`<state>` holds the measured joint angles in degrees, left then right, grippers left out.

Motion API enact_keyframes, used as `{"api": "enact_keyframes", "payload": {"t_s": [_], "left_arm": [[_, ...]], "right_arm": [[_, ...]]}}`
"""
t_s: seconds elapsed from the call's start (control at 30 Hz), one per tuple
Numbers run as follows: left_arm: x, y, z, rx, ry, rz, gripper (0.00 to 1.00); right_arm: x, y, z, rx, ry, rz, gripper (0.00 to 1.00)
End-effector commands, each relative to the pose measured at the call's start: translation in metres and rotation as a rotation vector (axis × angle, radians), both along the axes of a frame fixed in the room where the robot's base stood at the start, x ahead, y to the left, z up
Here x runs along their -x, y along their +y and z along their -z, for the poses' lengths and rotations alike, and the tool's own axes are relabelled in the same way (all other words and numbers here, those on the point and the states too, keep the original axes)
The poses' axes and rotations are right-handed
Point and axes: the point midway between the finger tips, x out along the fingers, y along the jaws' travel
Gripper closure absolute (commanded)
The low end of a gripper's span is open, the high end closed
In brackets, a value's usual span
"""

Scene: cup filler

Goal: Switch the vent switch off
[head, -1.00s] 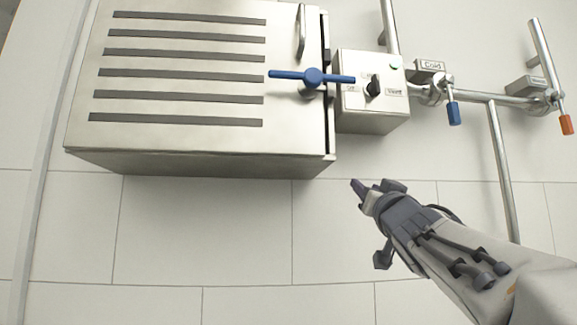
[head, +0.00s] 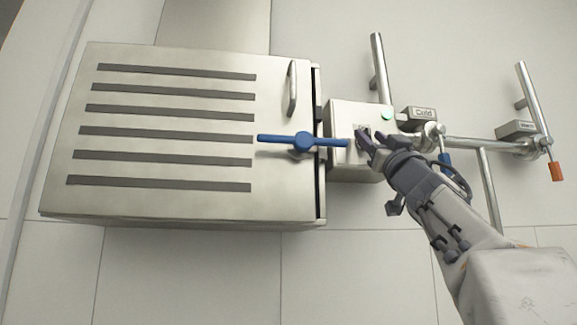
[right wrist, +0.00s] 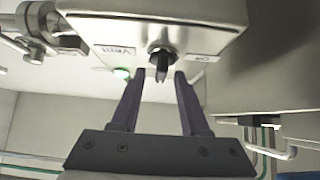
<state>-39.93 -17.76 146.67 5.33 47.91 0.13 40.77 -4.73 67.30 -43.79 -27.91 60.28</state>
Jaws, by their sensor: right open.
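The vent switch is a black knob, seen in the right wrist view (right wrist: 160,60) on the underside-up face of a metal switch box (head: 343,115). In that view a "Vent" label (right wrist: 115,50) is left of the knob and an "Off" label (right wrist: 203,58) is right of it. My right gripper (head: 367,142) is at the box front. Its two fingers are open, one on each side of the knob in the right wrist view (right wrist: 160,78); I cannot tell whether they touch it. In the head view the fingers largely hide the knob. My left gripper is not in view.
A green lamp (head: 387,115) glows on the box. Left is a large slatted metal cabinet (head: 200,200) with a blue-handled latch (head: 302,142) close to the box. Right are pipes (head: 485,144) with a blue valve handle (head: 445,163) near my wrist and an orange one (head: 557,171).

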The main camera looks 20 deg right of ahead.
Motion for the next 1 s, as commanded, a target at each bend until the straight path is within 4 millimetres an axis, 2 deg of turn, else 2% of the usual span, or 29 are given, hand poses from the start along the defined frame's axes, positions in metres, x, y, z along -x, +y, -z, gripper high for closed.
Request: {"api": "enact_keyframes", "payload": {"t_s": [0.07, 0.37, 0.4, 0.47, 0.5, 0.53, 1.0], "left_arm": [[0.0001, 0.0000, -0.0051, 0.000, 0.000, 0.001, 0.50], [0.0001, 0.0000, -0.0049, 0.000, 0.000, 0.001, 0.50], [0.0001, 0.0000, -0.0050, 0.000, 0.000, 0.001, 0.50], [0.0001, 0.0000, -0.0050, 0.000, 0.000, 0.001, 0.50], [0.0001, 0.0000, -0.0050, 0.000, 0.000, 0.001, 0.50], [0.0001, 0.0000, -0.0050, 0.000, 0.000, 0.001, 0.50], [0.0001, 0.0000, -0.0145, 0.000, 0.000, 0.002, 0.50]], "right_arm": [[-0.0042, -0.0006, -0.0059, 0.000, -0.001, -0.001, 0.55], [-0.0064, -0.0013, -0.0059, 0.000, 0.000, 0.000, 0.55], [-0.0064, -0.0013, -0.0059, 0.000, 0.000, 0.000, 0.59], [-0.0064, -0.0013, -0.0059, 0.000, 0.000, 0.000, 0.82], [-0.0064, -0.0013, -0.0059, 0.000, 0.000, 0.000, 0.97], [-0.0063, -0.0013, -0.0059, 0.000, 0.000, 0.000, 1.00], [-0.0059, -0.0028, -0.0082, 0.065, 0.017, 0.004, 1.00]]}}
